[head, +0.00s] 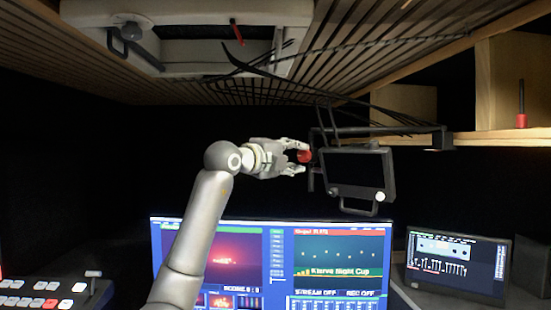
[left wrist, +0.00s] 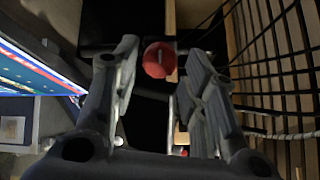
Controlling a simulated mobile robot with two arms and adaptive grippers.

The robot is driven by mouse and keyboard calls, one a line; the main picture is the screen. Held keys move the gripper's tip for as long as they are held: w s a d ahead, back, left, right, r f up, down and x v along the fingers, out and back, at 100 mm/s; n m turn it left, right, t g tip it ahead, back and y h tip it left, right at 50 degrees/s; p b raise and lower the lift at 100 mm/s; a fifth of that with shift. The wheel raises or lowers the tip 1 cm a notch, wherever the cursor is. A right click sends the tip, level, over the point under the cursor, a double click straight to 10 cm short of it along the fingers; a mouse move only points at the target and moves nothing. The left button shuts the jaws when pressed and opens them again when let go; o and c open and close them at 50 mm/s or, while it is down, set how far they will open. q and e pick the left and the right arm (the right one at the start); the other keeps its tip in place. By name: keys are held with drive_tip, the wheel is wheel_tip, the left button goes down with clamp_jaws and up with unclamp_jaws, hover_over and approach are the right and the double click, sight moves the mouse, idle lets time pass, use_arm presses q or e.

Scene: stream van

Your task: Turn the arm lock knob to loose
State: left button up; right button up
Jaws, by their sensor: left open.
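The red arm lock knob (head: 304,156) sits at the left side of the black arm that carries a small dark monitor (head: 357,174). My left gripper (head: 300,156) is open, with its fingers pointing at the knob from the left, one above and one below it in the head view. My right gripper is not in view.
Black cables (head: 290,75) hang from the slatted ceiling above the gripper. A wooden shelf (head: 500,137) is at the right. A large screen (head: 330,262), a laptop-like display (head: 455,262) and a switch panel (head: 50,292) stand below.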

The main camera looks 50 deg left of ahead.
use_arm(q)
drive_tip(key=s, duration=0.9)
drive_tip(key=shift+d, duration=0.45)
